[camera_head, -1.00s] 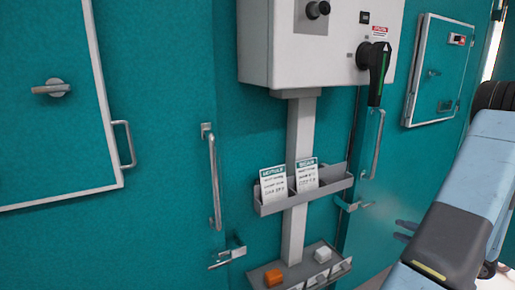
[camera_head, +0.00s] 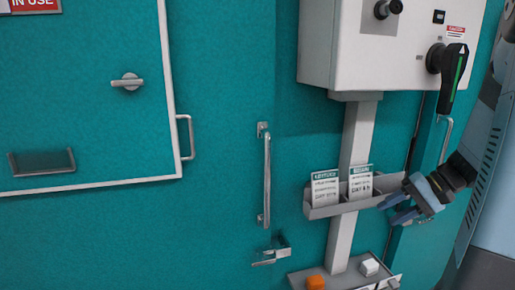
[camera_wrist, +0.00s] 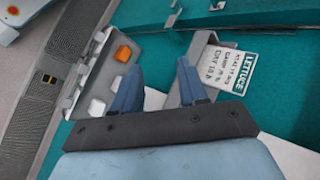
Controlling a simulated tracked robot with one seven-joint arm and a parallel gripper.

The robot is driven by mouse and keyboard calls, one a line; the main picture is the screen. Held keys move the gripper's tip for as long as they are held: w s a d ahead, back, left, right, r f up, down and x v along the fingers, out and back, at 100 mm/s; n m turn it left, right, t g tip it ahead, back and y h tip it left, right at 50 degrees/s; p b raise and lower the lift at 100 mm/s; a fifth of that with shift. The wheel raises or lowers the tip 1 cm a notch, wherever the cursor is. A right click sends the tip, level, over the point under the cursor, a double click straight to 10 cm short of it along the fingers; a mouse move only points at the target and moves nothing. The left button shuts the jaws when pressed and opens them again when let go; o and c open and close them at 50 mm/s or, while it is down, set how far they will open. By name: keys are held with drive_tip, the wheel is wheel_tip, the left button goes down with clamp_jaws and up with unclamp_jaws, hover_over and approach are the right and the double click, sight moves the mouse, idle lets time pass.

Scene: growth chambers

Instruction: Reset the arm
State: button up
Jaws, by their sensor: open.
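My gripper (camera_head: 401,208) is at the right in the head view, in front of the right end of the grey card tray (camera_head: 322,212). Its two blue fingers (camera_wrist: 160,88) stand apart in the wrist view, with nothing between them. Two white cards stand in the tray, a left card (camera_head: 325,189) and a right card (camera_head: 361,184). A card headed "LETTUCE" (camera_wrist: 229,72) shows beyond the right finger in the wrist view. Whether the gripper touches the tray cannot be told.
A lower tray (camera_head: 300,279) holds an orange block (camera_head: 316,282) and a white block (camera_head: 369,267). A white control box (camera_head: 400,45) with a black handle (camera_head: 453,75) is above. A teal door (camera_head: 80,110) and a vertical bar handle (camera_head: 266,178) are left.

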drive_tip(key=s+a+r+n+t+h, duration=0.3)
drive_tip(key=s+a+r+n+h, duration=0.1)
drive_tip(key=s+a+r+h, duration=0.5)
drive_tip(key=shift+s+a+r, duration=1.2)
drive_tip(key=shift+s+r, duration=0.15)
drive_tip(key=shift+s, duration=0.25)
